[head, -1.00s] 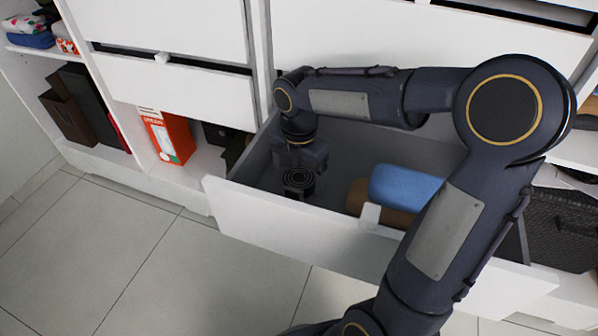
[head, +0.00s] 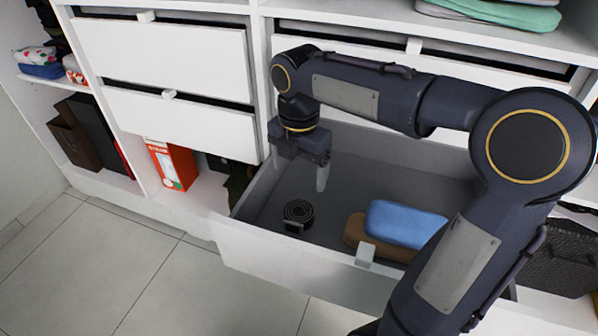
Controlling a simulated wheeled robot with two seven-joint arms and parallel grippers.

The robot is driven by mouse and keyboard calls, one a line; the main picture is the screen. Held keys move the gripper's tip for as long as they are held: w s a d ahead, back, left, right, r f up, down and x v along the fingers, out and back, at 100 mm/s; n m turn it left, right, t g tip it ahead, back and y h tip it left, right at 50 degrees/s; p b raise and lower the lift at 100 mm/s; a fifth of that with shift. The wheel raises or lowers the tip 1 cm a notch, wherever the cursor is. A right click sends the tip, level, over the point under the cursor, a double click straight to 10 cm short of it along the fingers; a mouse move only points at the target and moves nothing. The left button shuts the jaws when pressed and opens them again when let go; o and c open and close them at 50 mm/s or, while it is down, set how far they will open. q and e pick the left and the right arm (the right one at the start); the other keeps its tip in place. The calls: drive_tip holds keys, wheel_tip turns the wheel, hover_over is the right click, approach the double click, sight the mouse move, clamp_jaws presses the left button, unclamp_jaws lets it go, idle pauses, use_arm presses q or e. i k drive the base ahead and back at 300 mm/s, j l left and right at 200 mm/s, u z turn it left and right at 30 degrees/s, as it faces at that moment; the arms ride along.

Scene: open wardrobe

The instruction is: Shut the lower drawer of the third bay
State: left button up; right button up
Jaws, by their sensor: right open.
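The lower drawer (head: 290,258) of the third bay is pulled far out, with its white front and small white handle (head: 365,254) facing me. Inside, a dark coiled belt (head: 298,214) lies on the left of the drawer floor. A blue case (head: 403,224) rests on a brown case (head: 356,236) near the front. My right gripper (head: 299,170) points down, open and empty, over the rear left of the drawer, behind the belt and apart from it. My right arm hides the drawer's right part. My left gripper is out of view.
An upper drawer (head: 350,65) stands slightly out above the open one. Left are two more drawers (head: 165,60) and an orange box (head: 172,165) on a low shelf. A dark basket (head: 560,255) stands at the right. The tiled floor (head: 120,260) in front is clear at left.

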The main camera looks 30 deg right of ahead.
sight(366, 166)
drive_tip(key=k+l, duration=0.55)
drive_tip(key=l, duration=0.2)
drive_tip(key=k+l, duration=0.6)
drive_tip(key=l, duration=0.1)
